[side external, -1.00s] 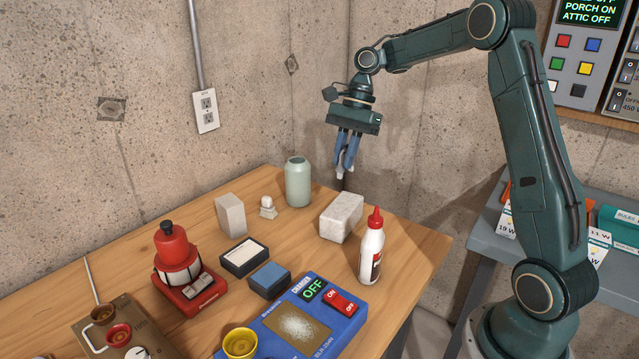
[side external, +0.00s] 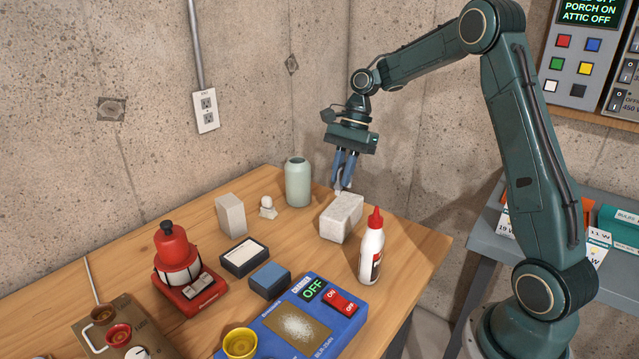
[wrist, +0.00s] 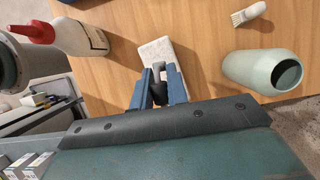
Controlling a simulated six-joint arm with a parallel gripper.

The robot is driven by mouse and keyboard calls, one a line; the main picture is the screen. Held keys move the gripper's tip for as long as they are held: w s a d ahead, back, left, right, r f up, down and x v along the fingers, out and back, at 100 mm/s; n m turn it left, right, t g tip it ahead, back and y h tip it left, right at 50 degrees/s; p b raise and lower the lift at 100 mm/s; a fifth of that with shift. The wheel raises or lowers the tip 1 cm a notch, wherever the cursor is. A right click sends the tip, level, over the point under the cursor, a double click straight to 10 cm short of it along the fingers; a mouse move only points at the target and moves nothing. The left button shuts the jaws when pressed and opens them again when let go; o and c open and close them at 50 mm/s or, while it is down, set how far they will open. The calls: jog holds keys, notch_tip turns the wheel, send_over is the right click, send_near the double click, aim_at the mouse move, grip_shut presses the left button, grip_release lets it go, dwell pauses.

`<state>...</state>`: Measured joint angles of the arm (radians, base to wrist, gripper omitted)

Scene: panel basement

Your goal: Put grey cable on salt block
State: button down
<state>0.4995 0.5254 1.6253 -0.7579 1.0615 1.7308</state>
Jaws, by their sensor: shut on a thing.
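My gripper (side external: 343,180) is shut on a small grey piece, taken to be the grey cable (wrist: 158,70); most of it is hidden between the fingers. A mottled white block, taken to be the salt block (side external: 341,218), lies on the wooden table just below and in front of the fingertips. In the wrist view the salt block (wrist: 154,52) lies straight beyond the fingertips. The held cable appears close to the block's back end; I cannot tell whether they touch.
A pale green jar (side external: 298,182) stands left of the gripper and a white glue bottle (side external: 371,252) with a red cap stands right of the block. A smaller pale block (side external: 231,215), a white brush (side external: 268,208) and a blue charger (side external: 300,325) are also on the table (side external: 190,235).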

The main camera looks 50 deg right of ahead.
jog(key=shift+f, duration=1.85)
jog(key=shift+f, duration=0.15)
jog(key=c, duration=1.4)
grip_release()
jog(key=shift+v, duration=6.1)
